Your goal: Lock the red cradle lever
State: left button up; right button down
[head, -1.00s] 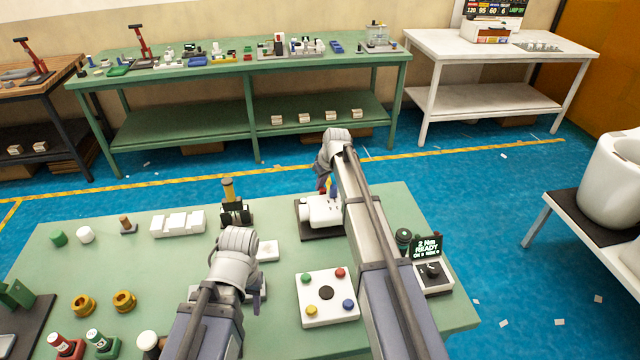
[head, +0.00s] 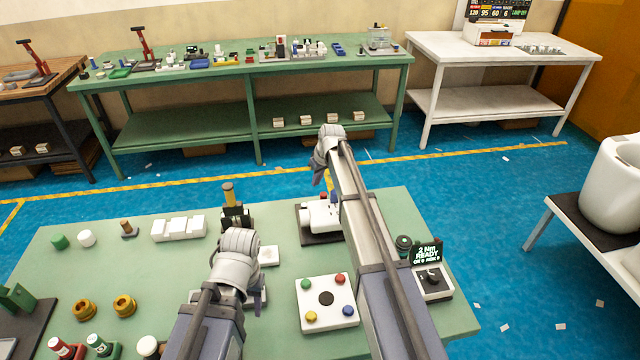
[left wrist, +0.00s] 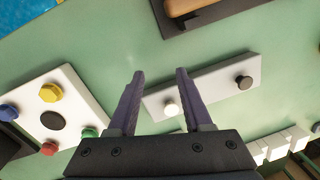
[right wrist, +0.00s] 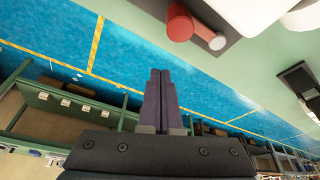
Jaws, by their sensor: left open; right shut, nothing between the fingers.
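The white cradle (head: 318,214) sits on a dark base on the green bench, partly hidden behind my right arm in the head view. In the right wrist view, the red lever (right wrist: 180,22) shows at the top, beside white cradle parts (right wrist: 240,12), with a grey-pink round end next to it. My right gripper (head: 319,178) is shut and empty, beyond the cradle; its fingertips (right wrist: 160,72) are apart from the lever. My left gripper (left wrist: 160,73) is open and empty above the bench, near a white plate with one white and one dark knob (left wrist: 205,88).
A white pad with coloured buttons (head: 325,318) lies in front of the cradle. A small display unit (head: 430,270) stands to the right. A black stand with a yellow-topped post (head: 233,205) stands left of the cradle. Blue floor lies open beyond the bench.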

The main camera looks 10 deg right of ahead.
jog(key=a+p+v, duration=0.1)
jog(key=p+v, duration=0.6)
jog(key=v, duration=0.2)
jog(key=shift+s+d, duration=0.15)
jog(key=shift+s, duration=0.1)
jog(key=shift+r, duration=0.1)
jog(key=s+a+g+h, duration=0.1)
jog(key=s+a, duration=0.4)
jog(key=s, duration=0.7)
jog(key=s+a+f+g+h, duration=0.1)
jog(key=s+a, duration=0.3)
jog(key=s, duration=0.8)
jog(key=s+a+g, duration=0.1)
jog(key=s+a, duration=0.4)
jog(key=s, duration=0.8)
jog(key=shift+a+f+m+g+h, duration=0.3)
jog(key=shift+a+g+h, duration=0.05)
jog(key=shift+g+h, duration=0.05)
